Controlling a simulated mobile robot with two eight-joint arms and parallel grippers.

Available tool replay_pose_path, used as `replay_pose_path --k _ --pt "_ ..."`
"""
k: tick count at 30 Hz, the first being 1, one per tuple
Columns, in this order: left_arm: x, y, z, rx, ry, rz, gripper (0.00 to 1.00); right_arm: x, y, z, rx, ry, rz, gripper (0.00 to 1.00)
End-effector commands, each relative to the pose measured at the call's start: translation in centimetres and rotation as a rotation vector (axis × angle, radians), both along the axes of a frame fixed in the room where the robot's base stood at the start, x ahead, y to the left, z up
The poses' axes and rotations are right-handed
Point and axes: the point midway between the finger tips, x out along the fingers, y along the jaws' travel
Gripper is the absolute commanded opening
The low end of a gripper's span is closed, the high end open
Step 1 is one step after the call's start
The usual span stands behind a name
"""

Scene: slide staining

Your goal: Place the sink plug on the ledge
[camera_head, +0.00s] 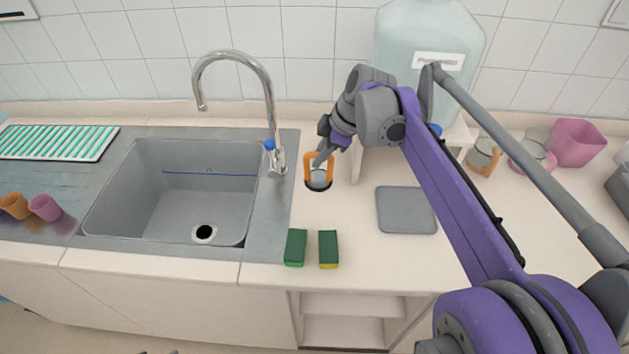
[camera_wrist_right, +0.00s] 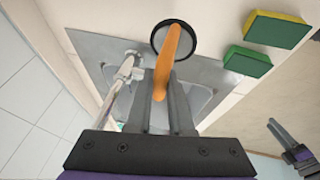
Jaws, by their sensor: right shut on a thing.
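The sink plug (camera_head: 308,168) has an orange arched handle and a pale disc with a black rim. My right gripper (camera_head: 321,163) is shut on its handle, right of the tap. In the right wrist view the orange handle (camera_wrist_right: 172,52) stands between my fingers (camera_wrist_right: 160,95), with the black rim beyond. I cannot tell whether the disc touches the counter. A low ledge (camera_head: 165,111) runs along the tiled wall behind the sink. My left gripper (camera_wrist_right: 288,143) shows at the right wrist view's right edge; its opening is unclear.
The grey sink (camera_head: 165,205) with a dark drain (camera_head: 204,234) and chrome tap (camera_head: 272,105) is left. Two green sponges (camera_head: 296,247) (camera_head: 328,249) lie in front. A grey mat (camera_head: 406,210), a white stand (camera_head: 355,165) and a water tank (camera_head: 412,40) are right.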

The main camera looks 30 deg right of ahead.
Motion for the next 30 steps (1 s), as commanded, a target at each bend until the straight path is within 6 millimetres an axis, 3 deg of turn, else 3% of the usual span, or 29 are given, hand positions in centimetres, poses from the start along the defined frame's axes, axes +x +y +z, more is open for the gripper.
replay_pose_path --k 3,15,27,28,30 --pt "-0.1 0.0 -0.3 0.0 0.002 0.0 0.5 0.0 0.0 -2.3 0.0 0.0 0.0 0.0" --pt "-0.2 0.0 -0.7 0.0 0.004 0.0 0.5 0.0 0.0 -6.9 0.0 0.0 0.0 0.0" --pt "-0.2 0.0 -0.9 0.0 0.005 0.0 0.5 0.0 0.0 -7.6 0.0 0.0 0.0 0.0" --pt "-0.2 0.0 -0.9 0.0 0.005 0.0 0.5 0.0 0.0 -7.6 0.0 0.0 0.0 0.21" --pt "-0.2 0.0 -0.9 0.0 0.005 0.0 0.5 0.0 0.0 -7.5 0.0 0.0 0.0 0.34"
